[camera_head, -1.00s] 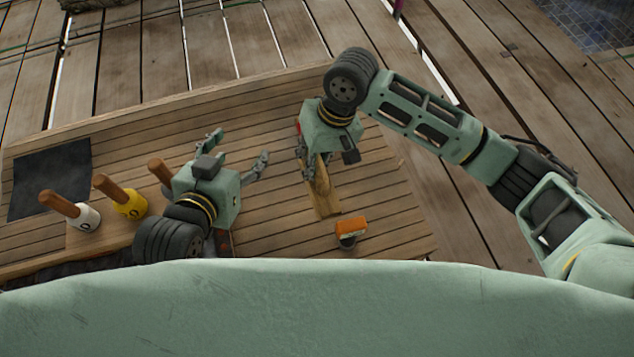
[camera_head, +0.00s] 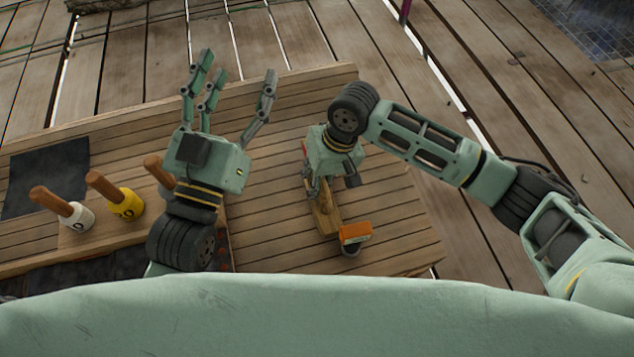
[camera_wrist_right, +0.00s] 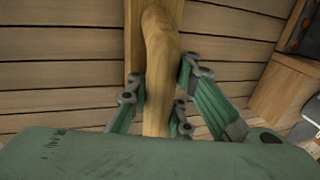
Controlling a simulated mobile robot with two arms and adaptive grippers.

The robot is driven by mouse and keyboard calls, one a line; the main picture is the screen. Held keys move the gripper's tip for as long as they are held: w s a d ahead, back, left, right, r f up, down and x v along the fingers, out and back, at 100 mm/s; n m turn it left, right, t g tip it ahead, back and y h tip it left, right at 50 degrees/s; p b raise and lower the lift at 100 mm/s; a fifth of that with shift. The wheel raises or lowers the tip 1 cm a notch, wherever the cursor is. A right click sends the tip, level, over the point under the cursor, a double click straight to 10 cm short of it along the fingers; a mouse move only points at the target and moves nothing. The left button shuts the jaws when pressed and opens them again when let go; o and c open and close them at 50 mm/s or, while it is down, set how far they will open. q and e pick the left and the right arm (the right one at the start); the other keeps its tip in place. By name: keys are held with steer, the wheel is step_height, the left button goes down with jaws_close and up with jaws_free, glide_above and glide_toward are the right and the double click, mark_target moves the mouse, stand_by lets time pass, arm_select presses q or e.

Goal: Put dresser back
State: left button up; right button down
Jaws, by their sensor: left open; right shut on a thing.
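The dresser, a wooden tool with a rounded handle and a flat wooden body (camera_head: 328,222), is in my right gripper (camera_head: 318,183). In the right wrist view the fingers (camera_wrist_right: 157,110) are closed around its handle (camera_wrist_right: 158,75), with the flat part behind it. Its lower end in the head view is close to an orange block; I cannot tell whether they touch. My left gripper (camera_head: 232,95) is open and empty, fingers spread toward the far edge of the wooden bench. The dresser's upper part is hidden by the right gripper.
The slatted bench top (camera_head: 275,150) is mostly clear in the middle. The orange block (camera_head: 355,234) has a grey underside. At left stand a white-based tool (camera_head: 76,214) and a yellow-based tool (camera_head: 125,203) with wooden handles, another partly hidden, and a dark mat (camera_head: 45,180).

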stand_by(0.3)
steer(key=c, duration=2.3)
jaws_free()
steer(key=shift+f, duration=0.1)
arm_select(q)
steer(key=shift+w+f, duration=0.1)
steer(key=shift+f, duration=0.25)
arm_select(e)
steer(key=o, duration=0.7)
